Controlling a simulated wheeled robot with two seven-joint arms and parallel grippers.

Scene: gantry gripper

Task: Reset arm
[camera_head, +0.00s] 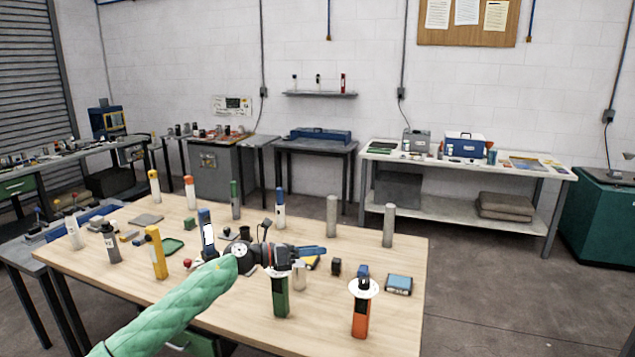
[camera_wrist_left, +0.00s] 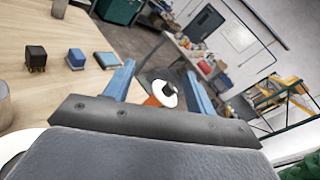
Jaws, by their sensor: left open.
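My left arm, in a green quilted sleeve (camera_head: 180,306), reaches in from the bottom left over the wooden table (camera_head: 215,318). My left gripper (camera_head: 318,256) has blue fingers and is above the table, pointing right. In the left wrist view its fingers (camera_wrist_left: 162,88) are spread apart, with nothing visibly gripped. An orange post (camera_head: 361,319) with a white disc (camera_head: 370,288) shows between and beyond the fingers in that view. In the head view a green post (camera_head: 281,300) stands in front of the gripper. My right gripper is not in view.
Several upright posts stand on the table, including a yellow one (camera_head: 157,253), a blue one (camera_head: 206,233) and two grey cylinders (camera_head: 388,226). A small dark block (camera_head: 336,267) and a blue-topped box (camera_head: 399,284) lie right of the gripper. The table's right end is mostly clear.

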